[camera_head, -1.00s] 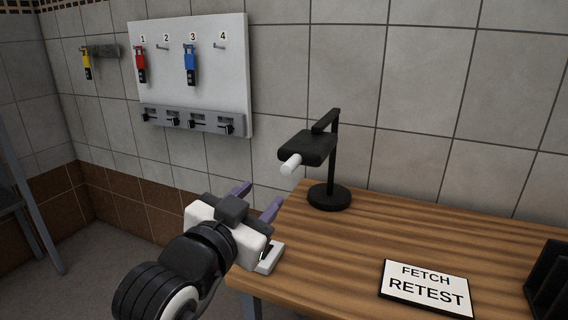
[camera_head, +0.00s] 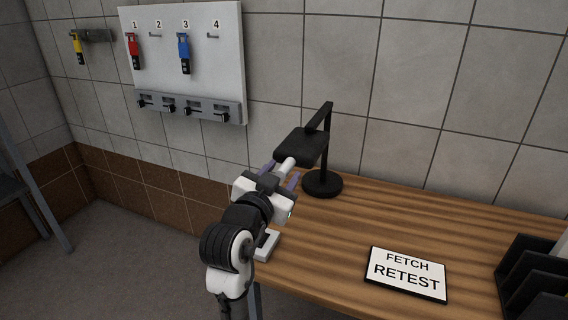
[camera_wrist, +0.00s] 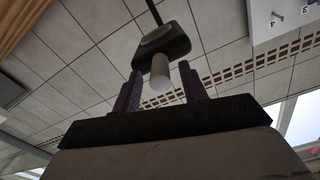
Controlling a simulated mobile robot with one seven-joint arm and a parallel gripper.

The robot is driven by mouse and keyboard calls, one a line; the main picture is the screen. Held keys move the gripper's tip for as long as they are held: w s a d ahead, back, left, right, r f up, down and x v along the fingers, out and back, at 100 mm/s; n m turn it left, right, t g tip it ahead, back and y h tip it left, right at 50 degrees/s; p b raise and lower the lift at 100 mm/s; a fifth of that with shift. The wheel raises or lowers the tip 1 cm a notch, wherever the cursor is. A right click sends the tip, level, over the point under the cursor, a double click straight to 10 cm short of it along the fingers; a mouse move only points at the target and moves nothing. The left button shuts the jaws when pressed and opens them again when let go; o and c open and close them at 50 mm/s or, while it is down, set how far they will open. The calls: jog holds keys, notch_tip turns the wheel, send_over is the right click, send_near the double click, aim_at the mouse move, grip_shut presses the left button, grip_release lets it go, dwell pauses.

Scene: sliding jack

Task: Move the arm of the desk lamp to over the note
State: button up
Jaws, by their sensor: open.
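The black desk lamp stands on the wooden desk, its round base (camera_head: 322,184) near the back left edge. Its arm and flat head (camera_head: 301,146) point toward me and left, with a white cylindrical handle (camera_head: 286,163) at the front of the head. In the wrist view the handle (camera_wrist: 160,72) sits between the two purple fingers of my gripper (camera_wrist: 162,88), with gaps on both sides. My gripper (camera_head: 281,174) is open at the handle in the head view. The note (camera_head: 406,274), reading "FETCH RETEST", lies on the desk to the right, away from the lamp head.
A black file rack (camera_head: 532,275) stands at the desk's right. A white board (camera_head: 187,55) with numbered hooks, red and blue tags and a grey switch strip hangs on the tiled wall. A small white block (camera_head: 267,246) is at the desk's left edge. The desk between lamp and note is clear.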

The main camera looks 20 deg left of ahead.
jog(key=shift+w, duration=0.95)
grip_shut()
